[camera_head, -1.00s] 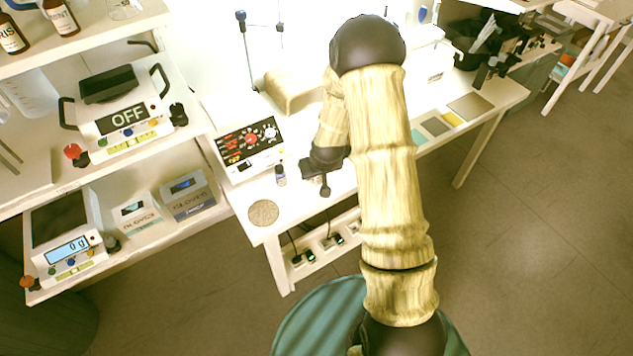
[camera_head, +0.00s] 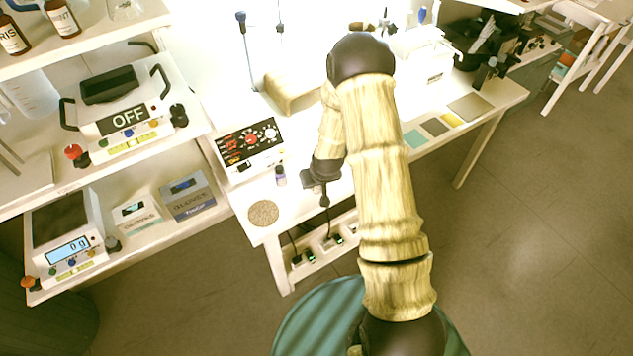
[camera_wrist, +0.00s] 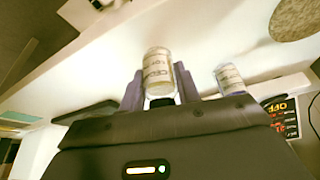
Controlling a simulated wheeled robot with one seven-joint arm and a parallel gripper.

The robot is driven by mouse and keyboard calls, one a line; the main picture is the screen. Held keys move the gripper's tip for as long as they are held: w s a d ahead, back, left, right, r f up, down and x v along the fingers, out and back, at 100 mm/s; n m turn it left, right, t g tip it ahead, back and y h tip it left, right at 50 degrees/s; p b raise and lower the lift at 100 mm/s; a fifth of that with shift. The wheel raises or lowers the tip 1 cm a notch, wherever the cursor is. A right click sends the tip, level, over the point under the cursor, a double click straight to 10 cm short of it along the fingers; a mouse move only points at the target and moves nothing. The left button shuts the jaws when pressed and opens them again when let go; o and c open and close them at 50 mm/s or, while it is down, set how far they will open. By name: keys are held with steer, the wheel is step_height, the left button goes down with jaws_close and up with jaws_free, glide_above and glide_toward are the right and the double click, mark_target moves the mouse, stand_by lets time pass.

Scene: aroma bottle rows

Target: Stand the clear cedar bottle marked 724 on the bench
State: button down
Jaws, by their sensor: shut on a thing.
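My gripper (camera_wrist: 160,88) is shut on a small clear bottle (camera_wrist: 158,66) with a pale label and a dark lower end, which sits between its two fingers in the wrist view. The label print is partly legible and seems to begin "CED"; I cannot read a number. In the head view my gripper (camera_head: 318,186) is over the front part of the white bench (camera_head: 240,190), and the held bottle cannot be made out there. Whether its base touches the bench is unclear.
A second small labelled bottle (camera_head: 280,176) stands left of my gripper, and it also shows in the wrist view (camera_wrist: 229,78). A control box (camera_head: 250,148) with red displays stands behind it. A round cork-coloured mat (camera_head: 263,214) lies at the bench's near left corner.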

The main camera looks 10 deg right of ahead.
steer(key=c, duration=1)
jaws_free()
steer(key=shift+f, duration=0.1)
steer(key=shift+r, duration=0.25)
steer(key=v, duration=1.1)
steer(key=shift+s+r, duration=0.15)
steer(key=shift+r, duration=0.25)
